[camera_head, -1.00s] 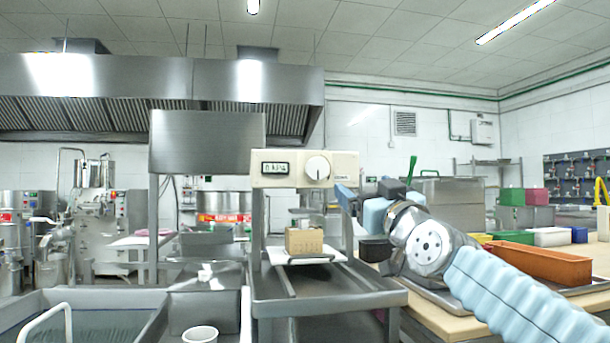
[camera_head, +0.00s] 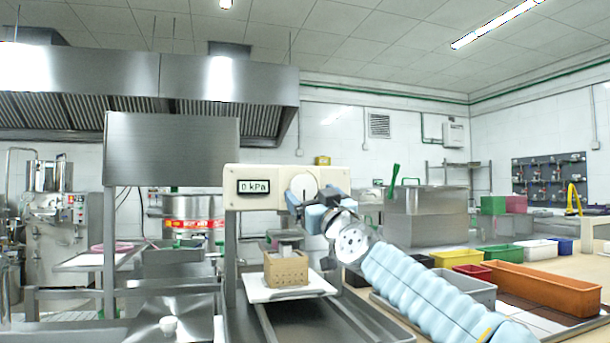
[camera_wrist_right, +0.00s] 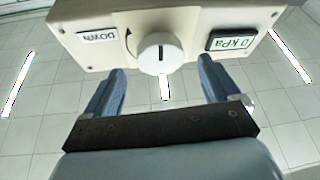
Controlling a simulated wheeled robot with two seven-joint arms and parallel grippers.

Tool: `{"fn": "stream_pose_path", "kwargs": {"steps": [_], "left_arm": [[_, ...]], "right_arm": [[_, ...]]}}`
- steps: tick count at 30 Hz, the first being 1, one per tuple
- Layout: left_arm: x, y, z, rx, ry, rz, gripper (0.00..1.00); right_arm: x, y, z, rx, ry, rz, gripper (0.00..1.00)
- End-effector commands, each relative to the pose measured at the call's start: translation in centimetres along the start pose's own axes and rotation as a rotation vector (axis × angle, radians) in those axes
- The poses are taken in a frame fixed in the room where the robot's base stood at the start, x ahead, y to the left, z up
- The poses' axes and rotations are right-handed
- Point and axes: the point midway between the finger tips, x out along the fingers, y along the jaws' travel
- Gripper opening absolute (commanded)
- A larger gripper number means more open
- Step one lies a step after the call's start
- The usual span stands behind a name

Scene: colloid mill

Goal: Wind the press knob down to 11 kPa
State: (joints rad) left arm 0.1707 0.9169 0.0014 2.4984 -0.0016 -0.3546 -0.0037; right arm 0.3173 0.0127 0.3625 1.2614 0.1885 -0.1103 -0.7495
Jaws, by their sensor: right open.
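The press head is a cream box (camera_head: 232,202) on a metal frame, with a small display (camera_head: 253,187) reading 0 kPa. Its round white knob (camera_head: 304,186) is on the front face, partly behind my right gripper (camera_head: 296,202). In the right wrist view the knob (camera_wrist_right: 160,53) shows with a dark slot, a DOWN label (camera_wrist_right: 98,37) to one side and the display (camera_wrist_right: 231,38) to the other. My right gripper (camera_wrist_right: 160,85) is open, its two blue fingers apart with the knob between and just beyond their tips. My left gripper is not in view.
A tan perforated block (camera_head: 286,272) sits on a white plate (camera_head: 318,284) below the press head. Coloured bins, including an orange one (camera_head: 545,290), stand on the table at right. A metal sink edge is at lower left.

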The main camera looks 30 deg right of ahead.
Motion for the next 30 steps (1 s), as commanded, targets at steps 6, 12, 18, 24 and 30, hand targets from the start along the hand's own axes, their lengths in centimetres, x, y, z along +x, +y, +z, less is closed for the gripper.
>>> {"fn": "stream_pose_path", "kwargs": {"steps": [6,12,18,24,30], "left_arm": [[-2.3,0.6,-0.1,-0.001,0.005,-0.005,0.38],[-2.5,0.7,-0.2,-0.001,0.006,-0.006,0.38],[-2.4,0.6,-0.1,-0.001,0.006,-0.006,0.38],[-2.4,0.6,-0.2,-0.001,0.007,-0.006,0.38],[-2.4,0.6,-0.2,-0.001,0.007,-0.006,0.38]], "right_arm": [[3.5,-0.1,-0.3,0.002,0.000,-0.002,0.90],[4.2,-0.1,0.0,0.001,0.001,-0.001,0.90],[4.1,-0.1,0.0,0.000,0.001,0.000,0.90],[4.1,-0.1,0.0,0.000,0.001,0.000,0.59],[4.1,-0.1,0.0,0.001,0.001,-0.001,0.35]]}}
